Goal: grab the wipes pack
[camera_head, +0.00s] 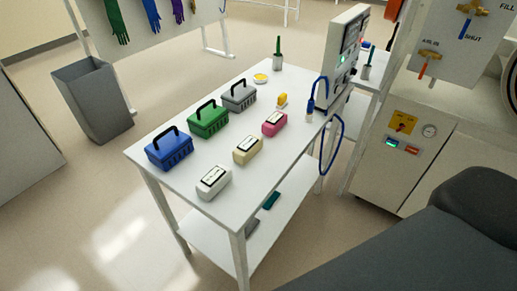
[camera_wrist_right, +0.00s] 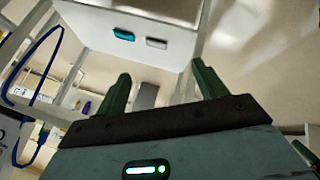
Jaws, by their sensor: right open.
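Three small packs with dark-framed lids stand in a row on the white table (camera_head: 215,151) in the head view: a white one (camera_head: 214,182), a cream one (camera_head: 247,149) and a pink one (camera_head: 274,123). I cannot tell from their labels which is the wipes pack. My right gripper (camera_wrist_right: 162,82) shows in the right wrist view, its two green fingers wide apart with nothing between them. The packs cannot be made out in that view. My left gripper is not in view.
Blue (camera_head: 169,149), green (camera_head: 208,119) and grey (camera_head: 239,96) handled boxes line the table's left side. A blue cable (camera_head: 335,146) hangs at its right edge by an instrument (camera_head: 340,58). A teal item (camera_head: 271,200) lies on the lower shelf. A grey bin (camera_head: 92,100) stands left.

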